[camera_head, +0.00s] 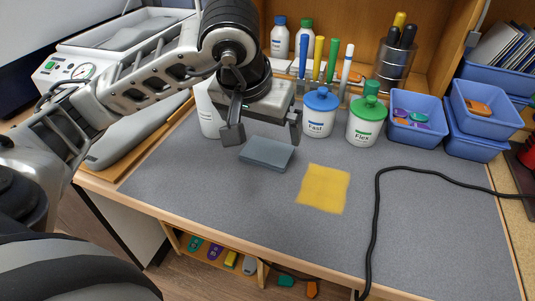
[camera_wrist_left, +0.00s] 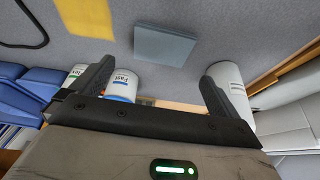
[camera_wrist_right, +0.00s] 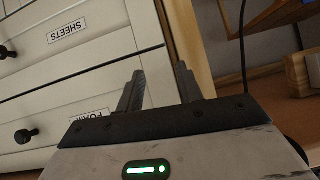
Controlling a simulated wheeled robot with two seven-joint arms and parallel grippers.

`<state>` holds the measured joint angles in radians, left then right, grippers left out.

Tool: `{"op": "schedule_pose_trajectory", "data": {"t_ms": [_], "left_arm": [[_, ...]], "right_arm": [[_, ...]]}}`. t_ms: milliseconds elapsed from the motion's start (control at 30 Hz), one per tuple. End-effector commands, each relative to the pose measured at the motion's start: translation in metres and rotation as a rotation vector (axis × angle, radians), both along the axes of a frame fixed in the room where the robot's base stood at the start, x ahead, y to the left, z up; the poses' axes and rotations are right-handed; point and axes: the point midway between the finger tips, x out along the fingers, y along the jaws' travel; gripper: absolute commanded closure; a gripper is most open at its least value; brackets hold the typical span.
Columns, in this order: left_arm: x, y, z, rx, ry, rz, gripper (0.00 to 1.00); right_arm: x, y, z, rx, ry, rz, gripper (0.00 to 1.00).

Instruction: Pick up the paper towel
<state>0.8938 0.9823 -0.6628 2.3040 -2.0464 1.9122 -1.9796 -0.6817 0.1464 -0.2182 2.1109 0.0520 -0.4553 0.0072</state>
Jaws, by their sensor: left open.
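A flat yellow square sheet (camera_head: 324,188), which looks like the paper towel, lies on the grey mat (camera_head: 220,215) right of the grey block. Its edge also shows at the top of the left wrist view (camera_wrist_left: 88,16). My left gripper (camera_head: 265,137) is open and empty, above and behind the flat grey block (camera_head: 267,153), to the left of and behind the yellow sheet. The block also shows beyond the fingers in the left wrist view (camera_wrist_left: 165,45). My right gripper (camera_wrist_right: 160,75) is empty with its fingers somewhat apart, in front of white drawers (camera_wrist_right: 75,55), away from the sheet.
A blue-lidded jar (camera_head: 320,112) and a green-lidded jar (camera_head: 366,117) stand behind the sheet. A white container (camera_head: 208,112) stands left of my left gripper. Blue bins (camera_head: 415,125) are at the right. A black cable (camera_head: 377,220) runs across the mat right of the sheet.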

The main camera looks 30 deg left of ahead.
Motion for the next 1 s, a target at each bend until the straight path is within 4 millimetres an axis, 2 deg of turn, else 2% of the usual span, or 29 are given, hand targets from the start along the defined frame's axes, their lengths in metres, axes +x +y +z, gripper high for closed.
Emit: {"op": "schedule_pose_trajectory", "data": {"t_ms": [100, 267, 600, 867, 900, 1000], "left_arm": [[0.005, 0.001, -0.014, -0.002, 0.004, 0.0, 0.0], [0.008, 0.002, -0.023, -0.001, 0.003, 0.0, 0.0], [0.018, 0.007, -0.066, -0.002, 0.004, 0.001, 0.0], [0.021, 0.007, -0.07, -0.003, 0.001, -0.002, 0.0], [0.021, 0.007, -0.07, -0.003, 0.0, -0.001, 0.03], [0.021, 0.007, -0.07, -0.002, 0.001, -0.001, 0.31]], "right_arm": [[0.0, 0.0, 0.0, 0.0, -0.001, 0.0, 0.64], [0.001, 0.0, 0.001, -0.001, -0.003, 0.0, 0.64], [0.002, -0.001, 0.004, -0.008, -0.003, 0.0, 0.64], [0.002, -0.001, 0.003, -0.01, -0.001, 0.0, 0.64], [0.002, -0.001, 0.003, -0.01, -0.001, 0.0, 0.64], [0.002, -0.001, 0.003, -0.01, -0.002, 0.0, 0.64]]}}
